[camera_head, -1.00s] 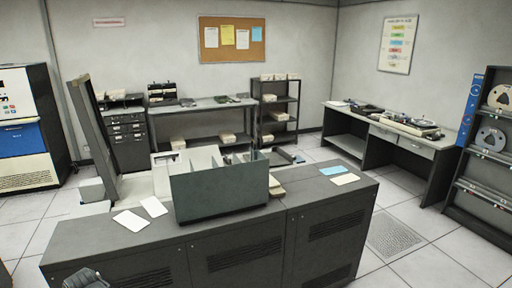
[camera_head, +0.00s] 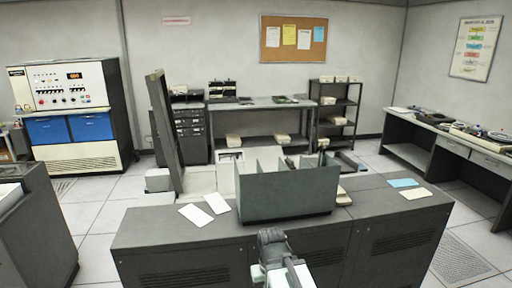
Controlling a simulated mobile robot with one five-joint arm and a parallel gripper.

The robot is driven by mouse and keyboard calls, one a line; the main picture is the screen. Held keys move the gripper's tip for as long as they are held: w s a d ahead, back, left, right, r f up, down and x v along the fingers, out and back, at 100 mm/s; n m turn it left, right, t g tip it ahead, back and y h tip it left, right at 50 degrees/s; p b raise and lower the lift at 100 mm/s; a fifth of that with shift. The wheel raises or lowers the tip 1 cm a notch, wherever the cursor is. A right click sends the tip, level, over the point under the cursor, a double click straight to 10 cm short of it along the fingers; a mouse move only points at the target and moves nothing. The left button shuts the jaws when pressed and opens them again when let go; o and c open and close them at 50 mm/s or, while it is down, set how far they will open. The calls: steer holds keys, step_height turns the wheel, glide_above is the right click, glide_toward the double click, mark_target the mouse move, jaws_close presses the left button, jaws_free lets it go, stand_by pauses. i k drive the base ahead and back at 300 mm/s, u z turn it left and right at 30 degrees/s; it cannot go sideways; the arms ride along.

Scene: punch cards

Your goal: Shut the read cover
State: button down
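A tall dark panel (camera_head: 167,135), which looks like the read cover, stands nearly upright and leans a little at the left of the dark grey machine (camera_head: 185,250). A white open area (camera_head: 203,180) lies beside its foot. A grey-green box with pale dividers (camera_head: 288,193) sits on the machine's top and hides part of what is behind it. My gripper (camera_head: 270,238) is at the bottom centre, in front of the machine and right of the panel, apart from it. Its fingers are too small and dark to read.
White cards (camera_head: 204,208) lie left of the box. A blue card (camera_head: 403,182) and a cream card (camera_head: 416,193) lie on the right top. A grey cabinet (camera_head: 38,225) stands at the left. Open floor (camera_head: 98,215) lies between it and the machine.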

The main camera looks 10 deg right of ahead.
mark_target(268, 157)
steer(key=z, duration=0.1)
steer(key=i, duration=0.9)
